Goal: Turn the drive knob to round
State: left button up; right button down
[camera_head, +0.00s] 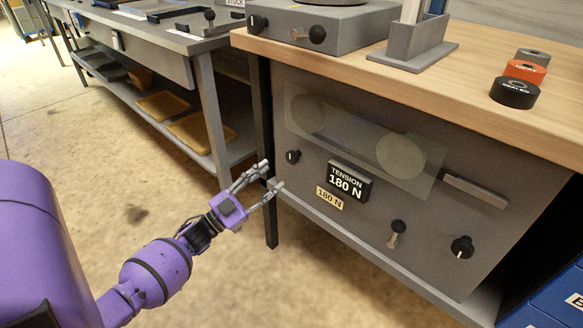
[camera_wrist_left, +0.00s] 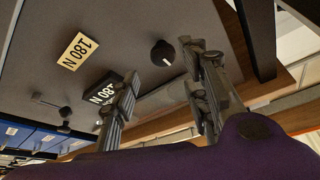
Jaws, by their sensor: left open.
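A grey front panel (camera_head: 330,105) under the wooden worktop carries a small black knob (camera_head: 292,156) with a white mark on its left side. A second black knob (camera_head: 462,247) sits at the lower right. No label readable here tells me which is the drive knob. My left gripper (camera_head: 272,177) is open and empty, just left of and below the left knob, apart from it. In the left wrist view the left knob (camera_wrist_left: 163,53) shows beyond and between the open fingertips. My right gripper is out of view.
A black "TENSION 180 N" display (camera_head: 348,181) and a tan 180 N label (camera_head: 330,198) are right of the left knob. A small lever (camera_head: 396,232) and a grey handle (camera_head: 475,190) are further right. A table leg (camera_head: 267,150) is close behind the fingers.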

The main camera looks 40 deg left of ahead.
aim_at(291, 162)
pick_arm(q)
jog(key=b+x, duration=0.1)
jog(key=x, duration=0.6)
jog(key=shift+f, duration=0.1)
jog(key=c, duration=1.1)
jog(key=shift+o, duration=0.2)
jog(key=shift+m, duration=0.3)
